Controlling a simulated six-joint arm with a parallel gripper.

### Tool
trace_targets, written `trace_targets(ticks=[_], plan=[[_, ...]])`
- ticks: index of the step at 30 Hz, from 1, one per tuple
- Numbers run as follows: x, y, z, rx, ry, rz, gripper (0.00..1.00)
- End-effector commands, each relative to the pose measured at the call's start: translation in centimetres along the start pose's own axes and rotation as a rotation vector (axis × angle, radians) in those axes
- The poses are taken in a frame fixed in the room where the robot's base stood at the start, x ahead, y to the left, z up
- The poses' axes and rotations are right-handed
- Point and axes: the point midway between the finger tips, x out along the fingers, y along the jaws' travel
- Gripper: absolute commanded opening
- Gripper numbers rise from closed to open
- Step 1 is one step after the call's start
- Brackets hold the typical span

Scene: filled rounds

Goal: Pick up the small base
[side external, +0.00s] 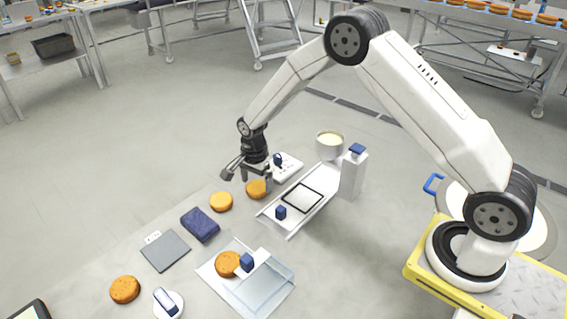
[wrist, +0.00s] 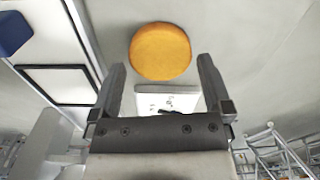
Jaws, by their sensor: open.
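Several round orange-brown bases lie in the side view. The nearest to my gripper (side external: 249,178) is a golden base (side external: 257,189), lying flat on the table just below the fingers and partly covered by one of them. In the wrist view this golden base (wrist: 160,51) sits beyond and between the fingertips of my gripper (wrist: 162,72). The fingers are open, with nothing between them. A similar golden base (side external: 221,201) lies to the left. A browner base (side external: 228,264) lies on a clear tray, and another brown base (side external: 125,289) lies at front left.
A white device (side external: 290,168) stands just behind the golden base. A rail-edged track (side external: 317,200) with a blue knob (side external: 281,212), a white bottle (side external: 353,172) and a pot (side external: 330,145) are to the right. A dark blue pouch (side external: 200,224) and grey pad (side external: 166,250) lie left.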

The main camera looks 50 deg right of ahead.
Motion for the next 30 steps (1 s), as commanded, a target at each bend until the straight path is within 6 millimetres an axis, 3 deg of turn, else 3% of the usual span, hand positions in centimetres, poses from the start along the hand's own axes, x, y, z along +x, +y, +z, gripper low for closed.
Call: trace_targets(ticks=[6, 22, 26, 30], plan=[[1.7, 0.0, 0.0, -0.001, 0.0, -0.002, 1.0], [1.8, 0.0, 0.0, -0.001, 0.0, -0.003, 1.0], [1.8, 0.0, 0.0, -0.001, 0.0, -0.003, 0.64], [1.8, 0.0, 0.0, -0.001, 0.0, -0.003, 0.63]])
